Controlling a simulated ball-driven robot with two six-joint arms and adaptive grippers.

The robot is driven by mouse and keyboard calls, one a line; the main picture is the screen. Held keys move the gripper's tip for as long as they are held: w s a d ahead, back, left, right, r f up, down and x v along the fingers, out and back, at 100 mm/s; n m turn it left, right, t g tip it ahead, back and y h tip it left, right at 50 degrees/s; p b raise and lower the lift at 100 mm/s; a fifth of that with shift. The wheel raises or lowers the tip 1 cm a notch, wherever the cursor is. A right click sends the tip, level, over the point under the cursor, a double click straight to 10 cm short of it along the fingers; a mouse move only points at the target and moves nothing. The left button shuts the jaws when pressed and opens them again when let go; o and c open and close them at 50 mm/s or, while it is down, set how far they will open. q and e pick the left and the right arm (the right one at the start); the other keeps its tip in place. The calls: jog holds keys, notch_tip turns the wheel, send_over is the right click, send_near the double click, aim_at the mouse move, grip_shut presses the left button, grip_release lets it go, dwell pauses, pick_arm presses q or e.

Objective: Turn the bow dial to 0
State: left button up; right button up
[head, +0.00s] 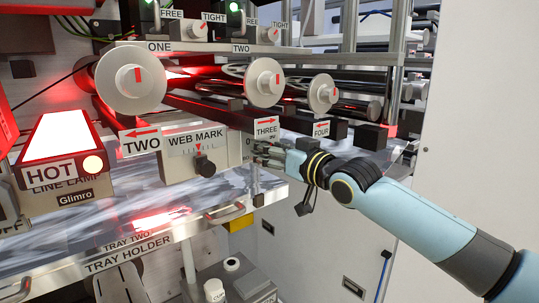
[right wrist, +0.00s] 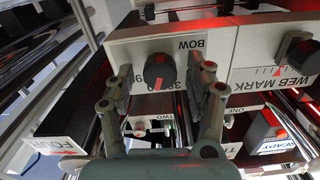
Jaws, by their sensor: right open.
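The bow dial (right wrist: 160,71) is a black round knob on a pale box (right wrist: 215,47) labelled BOW, which appears upside down in the right wrist view. A red mark shows on the knob's lower edge, near small digits that are partly hidden and hard to read. My right gripper (right wrist: 160,75) is open, its fingers on either side of the knob with gaps visible. In the head view my right gripper (head: 269,153) is beside the WEB MARK box, below the THREE sign; the bow dial is hidden there. My left gripper is not in view.
The WEB MARK box (head: 180,160) with its own black knob (head: 205,166) stands to the left. The tray (head: 130,208) lies below; a white panel (head: 480,130) is at right.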

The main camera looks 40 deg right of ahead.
jog(key=shift+w, duration=0.2)
grip_shut()
dwell(0.3)
